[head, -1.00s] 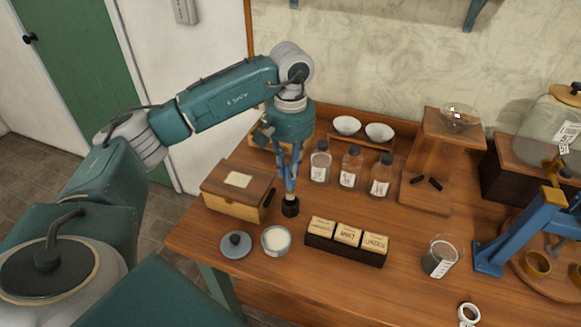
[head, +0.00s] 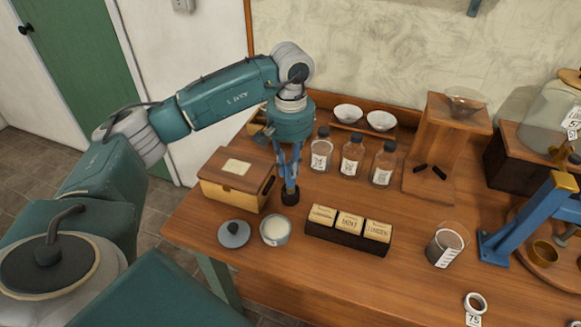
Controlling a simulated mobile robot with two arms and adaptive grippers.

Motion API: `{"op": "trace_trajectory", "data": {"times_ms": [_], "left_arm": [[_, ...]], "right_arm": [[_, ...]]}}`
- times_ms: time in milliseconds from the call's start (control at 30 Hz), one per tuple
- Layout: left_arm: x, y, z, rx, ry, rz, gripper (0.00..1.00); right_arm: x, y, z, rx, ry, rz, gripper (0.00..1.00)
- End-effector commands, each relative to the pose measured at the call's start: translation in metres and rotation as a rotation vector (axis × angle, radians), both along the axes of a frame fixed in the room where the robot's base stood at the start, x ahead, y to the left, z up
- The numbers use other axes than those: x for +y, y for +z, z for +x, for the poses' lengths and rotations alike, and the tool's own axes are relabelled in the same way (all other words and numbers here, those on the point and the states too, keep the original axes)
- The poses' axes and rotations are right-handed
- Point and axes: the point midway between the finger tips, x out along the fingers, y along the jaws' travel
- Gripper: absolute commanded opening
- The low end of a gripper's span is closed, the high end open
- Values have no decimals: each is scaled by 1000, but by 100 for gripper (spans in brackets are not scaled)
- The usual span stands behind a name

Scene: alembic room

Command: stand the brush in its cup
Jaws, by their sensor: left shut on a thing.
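The cup (head: 290,196) is a small black cylinder standing upright on the wooden table (head: 240,279). My left gripper (head: 289,181), with blue fingers, points down right above the cup. It is shut on the brush, which is mostly hidden by the fingers. The brush's lower end appears to be inside the cup, with no pale part showing between the fingertips and the rim. I cannot tell whether it touches the bottom. My right gripper is not in view.
A wooden box (head: 224,192) stands close left of the cup. A white-filled bowl (head: 275,230) and a grey lid (head: 233,234) lie in front. A rack of labelled blocks (head: 344,240) is at right. Bottles (head: 352,154) stand behind.

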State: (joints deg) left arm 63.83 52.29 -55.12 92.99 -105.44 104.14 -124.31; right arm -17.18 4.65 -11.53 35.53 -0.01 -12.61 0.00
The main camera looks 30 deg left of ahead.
Motion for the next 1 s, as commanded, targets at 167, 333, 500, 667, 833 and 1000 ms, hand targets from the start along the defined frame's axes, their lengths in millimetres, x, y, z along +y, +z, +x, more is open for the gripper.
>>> {"op": "trace_trajectory", "data": {"times_ms": [167, 333, 500, 667, 833, 1000], "left_arm": [[0, 0, 0, 0, 0, 0, 0], [0, 0, 0, 0, 0, 0, 0], [0, 0, 0, 0, 0, 0, 42], [0, 0, 0, 0, 0, 0, 42], [0, 0, 0, 0, 0, 0, 61], [0, 0, 0, 0, 0, 0, 61]], "right_arm": [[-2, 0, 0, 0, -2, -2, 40], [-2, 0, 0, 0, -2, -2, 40], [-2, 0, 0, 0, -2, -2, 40], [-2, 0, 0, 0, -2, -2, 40], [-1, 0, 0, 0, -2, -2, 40], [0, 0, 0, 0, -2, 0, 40]]}}
